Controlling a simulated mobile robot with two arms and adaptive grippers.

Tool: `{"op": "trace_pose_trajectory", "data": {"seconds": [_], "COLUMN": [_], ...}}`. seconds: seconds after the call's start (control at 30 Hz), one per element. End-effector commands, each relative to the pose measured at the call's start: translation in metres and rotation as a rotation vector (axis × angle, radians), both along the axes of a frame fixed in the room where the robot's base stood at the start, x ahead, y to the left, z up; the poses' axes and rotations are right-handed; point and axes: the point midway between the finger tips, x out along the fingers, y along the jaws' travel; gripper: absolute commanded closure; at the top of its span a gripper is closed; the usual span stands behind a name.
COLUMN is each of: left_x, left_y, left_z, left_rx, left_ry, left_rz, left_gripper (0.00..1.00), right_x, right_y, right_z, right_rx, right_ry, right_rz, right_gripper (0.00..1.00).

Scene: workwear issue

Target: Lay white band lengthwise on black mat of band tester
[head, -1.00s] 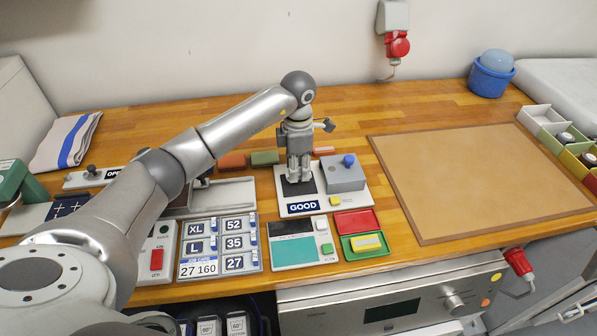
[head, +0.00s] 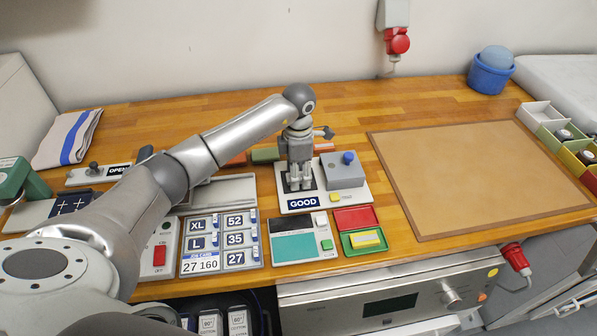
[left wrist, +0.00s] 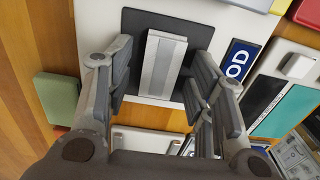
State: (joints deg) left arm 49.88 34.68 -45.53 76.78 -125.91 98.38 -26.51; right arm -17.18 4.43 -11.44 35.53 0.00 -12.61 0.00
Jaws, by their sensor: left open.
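The band tester (head: 330,202) stands mid-bench with a GOOD label, a grey block with a blue knob and a yellow button. Its black mat (left wrist: 134,35) shows in the left wrist view. The white band (left wrist: 163,65), a pale strip with a greyer middle, lies on the mat, its long sides roughly parallel to the mat's sides. My left gripper (left wrist: 160,88) is open, pointing down over the mat, one finger at each side of the band with gaps between. In the head view the left gripper (head: 300,188) hides most of the mat and the band. My right gripper is not in view.
A green block (head: 265,155) lies behind the tester. In front are a teal-panelled device (head: 293,247), red and green trays (head: 356,220) and a size board (head: 220,242). A large tan board (head: 480,175) lies empty on the right.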

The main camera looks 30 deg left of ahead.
Motion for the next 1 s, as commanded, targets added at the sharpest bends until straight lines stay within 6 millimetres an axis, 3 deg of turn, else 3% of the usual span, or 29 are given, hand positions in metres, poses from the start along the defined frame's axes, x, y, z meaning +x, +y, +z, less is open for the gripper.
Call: {"op": "trace_pose_trajectory", "data": {"seconds": [0.13, 0.27, 0.7, 1.0], "left_x": [0.0, 0.002, 0.001, 0.0], "left_y": [0.0, 0.0, 0.0, 0.0], "left_z": [0.005, 0.02, 0.107, 0.123], "left_rx": [-0.001, -0.001, -0.001, -0.001], "left_ry": [-0.001, -0.006, -0.004, 0.001], "left_rz": [0.0, -0.001, 0.0, 0.0], "left_gripper": [0.51, 0.51, 0.51, 0.51], "right_x": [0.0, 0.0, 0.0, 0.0], "right_y": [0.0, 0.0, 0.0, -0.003], "right_z": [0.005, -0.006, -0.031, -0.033], "right_rx": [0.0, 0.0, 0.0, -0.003], "right_ry": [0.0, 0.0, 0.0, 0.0], "right_rz": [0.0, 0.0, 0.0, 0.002], "right_gripper": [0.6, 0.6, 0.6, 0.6]}}
